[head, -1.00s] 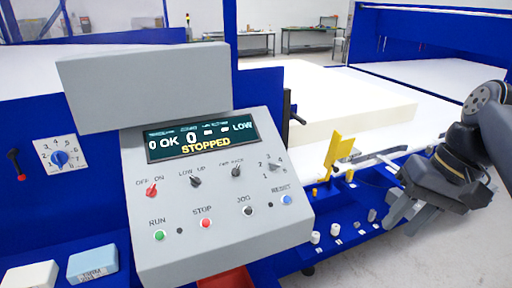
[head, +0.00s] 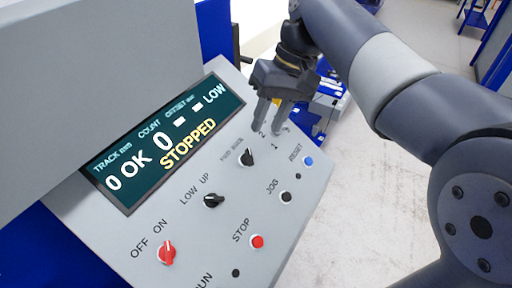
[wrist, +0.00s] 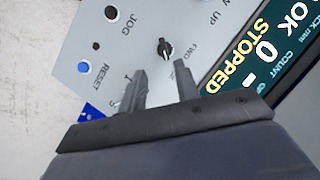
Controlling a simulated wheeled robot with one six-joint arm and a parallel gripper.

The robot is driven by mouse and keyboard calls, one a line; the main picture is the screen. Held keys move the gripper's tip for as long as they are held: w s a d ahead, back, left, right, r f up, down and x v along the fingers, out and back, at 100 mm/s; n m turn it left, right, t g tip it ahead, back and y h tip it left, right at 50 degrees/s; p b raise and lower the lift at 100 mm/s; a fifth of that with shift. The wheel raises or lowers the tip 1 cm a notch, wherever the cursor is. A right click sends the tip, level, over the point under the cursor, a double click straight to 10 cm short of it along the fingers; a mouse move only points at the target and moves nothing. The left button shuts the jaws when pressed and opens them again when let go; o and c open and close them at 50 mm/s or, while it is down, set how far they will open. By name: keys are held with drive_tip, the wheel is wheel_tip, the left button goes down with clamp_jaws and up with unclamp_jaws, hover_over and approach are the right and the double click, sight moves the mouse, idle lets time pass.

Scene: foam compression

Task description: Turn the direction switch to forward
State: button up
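The direction switch (head: 246,157) is a small black knob on the grey sloped control panel (head: 222,231), under a label too small to read in the head view. In the wrist view the switch (wrist: 165,48) sits beside the letters FWD, just beyond the fingertips and roughly between their lines. My gripper (head: 267,131) hangs over the upper right of the panel, its two fingers apart with nothing between them. In the wrist view my gripper (wrist: 159,70) also shows spread fingers. I cannot tell whether a fingertip touches the panel.
The display (head: 165,140) reads STOPPED. The LOW/UP switch (head: 213,200), red OFF/ON switch (head: 167,252), red STOP button (head: 257,241), black JOG button (head: 286,197) and blue RESET button (head: 308,160) surround the direction switch. Open floor (head: 385,180) lies right of the panel.

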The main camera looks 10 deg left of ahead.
sight(250, 155)
drive_tip(key=x, duration=0.8)
drive_tip(key=shift+a, duration=0.4)
drive_tip(key=c, duration=0.7)
